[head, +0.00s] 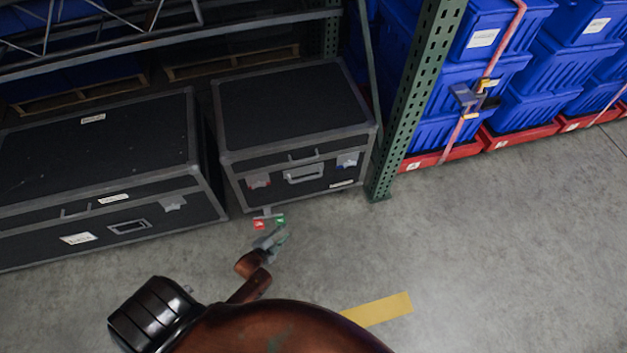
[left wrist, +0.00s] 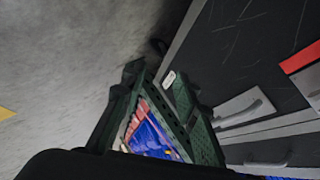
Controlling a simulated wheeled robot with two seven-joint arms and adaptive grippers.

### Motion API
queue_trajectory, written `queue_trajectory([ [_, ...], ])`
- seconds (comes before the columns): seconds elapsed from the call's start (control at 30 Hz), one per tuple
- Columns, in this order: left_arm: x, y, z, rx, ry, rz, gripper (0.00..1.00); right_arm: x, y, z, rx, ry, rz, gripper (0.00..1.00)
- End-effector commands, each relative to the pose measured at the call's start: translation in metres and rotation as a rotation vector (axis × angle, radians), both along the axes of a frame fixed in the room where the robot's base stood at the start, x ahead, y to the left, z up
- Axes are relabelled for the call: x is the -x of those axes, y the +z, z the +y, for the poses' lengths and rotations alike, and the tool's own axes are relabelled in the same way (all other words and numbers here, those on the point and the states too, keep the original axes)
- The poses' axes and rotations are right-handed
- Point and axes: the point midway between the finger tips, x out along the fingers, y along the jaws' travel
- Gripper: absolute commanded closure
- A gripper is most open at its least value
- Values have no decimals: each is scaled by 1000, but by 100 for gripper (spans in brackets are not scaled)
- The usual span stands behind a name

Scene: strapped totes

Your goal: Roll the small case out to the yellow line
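The small case (head: 292,104), black with grey edges, stands on the floor under the rack, its front facing me. Its front has a handle (head: 305,174) and two latches. The yellow line (head: 378,309) lies on the floor, partly hidden by my arm. My right gripper is not in view.
A larger black case (head: 95,150) stands close on the left. A green rack post (head: 412,100) stands close on the right. Strapped blue totes (head: 480,80) on red bases (head: 520,135) are beyond it. The floor (head: 480,230) in front is clear.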

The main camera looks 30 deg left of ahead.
Motion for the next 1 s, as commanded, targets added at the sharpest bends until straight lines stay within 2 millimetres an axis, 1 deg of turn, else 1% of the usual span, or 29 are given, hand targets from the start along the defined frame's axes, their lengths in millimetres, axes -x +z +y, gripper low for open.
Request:
queue_trajectory([
  [0.03, -29, 4, 5, -64, -36, -68, 72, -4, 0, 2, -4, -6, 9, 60],
  [0.1, -66, 31, 12, -158, -81, -164, 72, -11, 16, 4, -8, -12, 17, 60],
  [0.2, -104, 67, 19, -278, -123, -277, 72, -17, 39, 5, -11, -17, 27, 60],
  [0.3, -127, 96, 23, -366, -146, -354, 72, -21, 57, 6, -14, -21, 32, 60],
  [0.4, -140, 114, 25, -419, -156, -400, 72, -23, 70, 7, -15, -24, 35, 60],
  [0.5, -147, 122, 26, -441, -159, -417, 72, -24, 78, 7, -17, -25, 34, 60],
  [0.67, -161, 122, 27, -443, -160, -421, 72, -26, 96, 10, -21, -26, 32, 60],
  [0.93, -196, 114, 29, -441, -161, -417, 72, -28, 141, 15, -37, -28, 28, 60],
  [0.97, -199, 114, 30, -441, -161, -416, 72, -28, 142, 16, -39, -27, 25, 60],
  [1.0, -204, 113, 30, -441, -161, -416, 72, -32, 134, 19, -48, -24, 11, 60],
])
